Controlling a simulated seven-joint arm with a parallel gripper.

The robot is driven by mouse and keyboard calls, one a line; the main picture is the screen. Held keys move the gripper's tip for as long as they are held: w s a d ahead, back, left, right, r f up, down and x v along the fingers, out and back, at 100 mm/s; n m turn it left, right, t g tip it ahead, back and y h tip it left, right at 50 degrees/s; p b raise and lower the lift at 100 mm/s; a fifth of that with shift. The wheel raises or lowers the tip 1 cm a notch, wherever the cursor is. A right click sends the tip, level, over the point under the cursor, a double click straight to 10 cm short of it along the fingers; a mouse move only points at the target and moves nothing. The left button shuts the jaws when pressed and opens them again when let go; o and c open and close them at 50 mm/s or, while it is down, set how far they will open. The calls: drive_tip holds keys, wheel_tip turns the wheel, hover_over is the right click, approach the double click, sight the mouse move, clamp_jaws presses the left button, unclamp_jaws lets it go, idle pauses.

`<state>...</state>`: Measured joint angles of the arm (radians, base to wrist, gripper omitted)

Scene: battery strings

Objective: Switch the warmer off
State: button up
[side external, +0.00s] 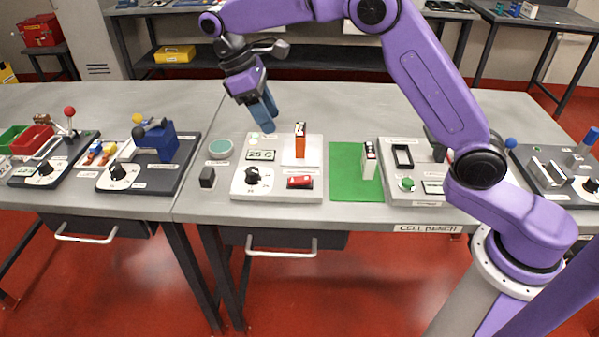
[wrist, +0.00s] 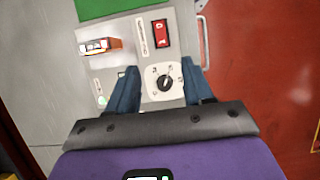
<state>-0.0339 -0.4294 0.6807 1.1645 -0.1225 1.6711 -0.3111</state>
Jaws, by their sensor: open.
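The warmer (side external: 278,183) is a white panel on the bench with a small display (side external: 261,155) that appears to read 25 C. A black round knob (side external: 253,175) sits at its front left, and a red rocker switch (side external: 300,182) at its front right. An orange cell (side external: 300,141) stands upright at the back right of the panel. My gripper (side external: 267,125) is open and empty above the back of the panel. In the wrist view, the knob (wrist: 165,83) shows between the fingers (wrist: 158,68), and the red switch (wrist: 160,33) lies beyond their tips.
The bench behind the warmer is clear.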

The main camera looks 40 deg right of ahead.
sight(303, 179)
drive_tip(key=x, duration=1.7)
drive_tip(key=shift+f, duration=0.1)
clamp_jaws()
drive_tip(key=shift+d, duration=0.1)
drive_tip(key=shift+s+d+t+y, duration=0.1)
drive_tip(key=shift+s+t+y, duration=0.1)
drive_tip(key=shift+t+y, duration=0.6)
drive_tip(key=shift+s+d+t+y, duration=0.15)
drive_tip(key=shift+s+t+y, duration=0.05)
drive_tip(key=shift+t+y, duration=0.6)
